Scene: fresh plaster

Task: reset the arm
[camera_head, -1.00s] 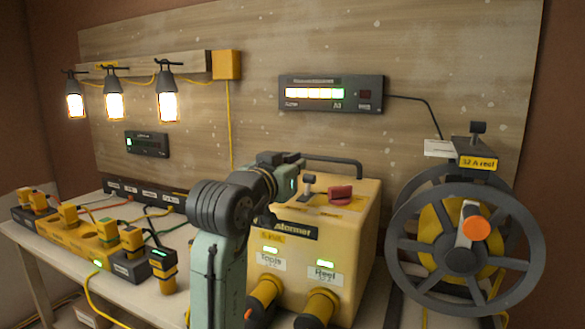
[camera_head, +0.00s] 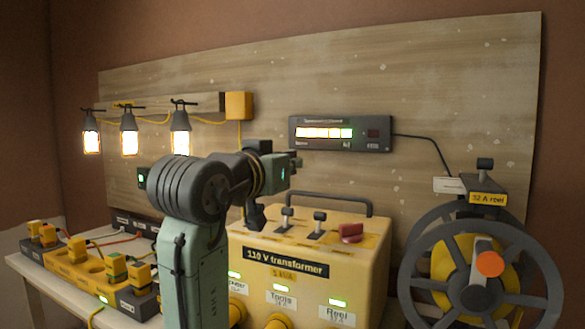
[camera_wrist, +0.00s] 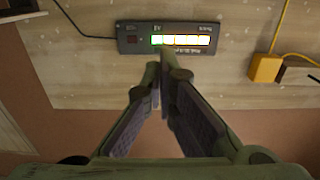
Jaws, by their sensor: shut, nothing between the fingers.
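My arm stands in the middle of the head view, its green and dark links bent over in front of the transformer. My gripper (camera_wrist: 162,72) shows in the wrist view with its two fingers converging and the tips together, nothing between them. In the head view its end (camera_head: 294,162) is small and partly hidden by my wrist. It is raised above the yellow 110 V transformer (camera_head: 350,262), pointing towards the board. The fingertips overlap the lit meter (camera_wrist: 205,40) in the wrist view, where it appears upside down; I cannot tell the gap.
The transformer has switches, a red knob (camera_head: 351,232) and a handle (camera_head: 330,197). A cable reel (camera_head: 412,272) stands at the right. Three lit lamps (camera_head: 181,142) hang at the left above a yellow socket strip (camera_head: 75,263). The wooden board (camera_head: 440,85) stands behind.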

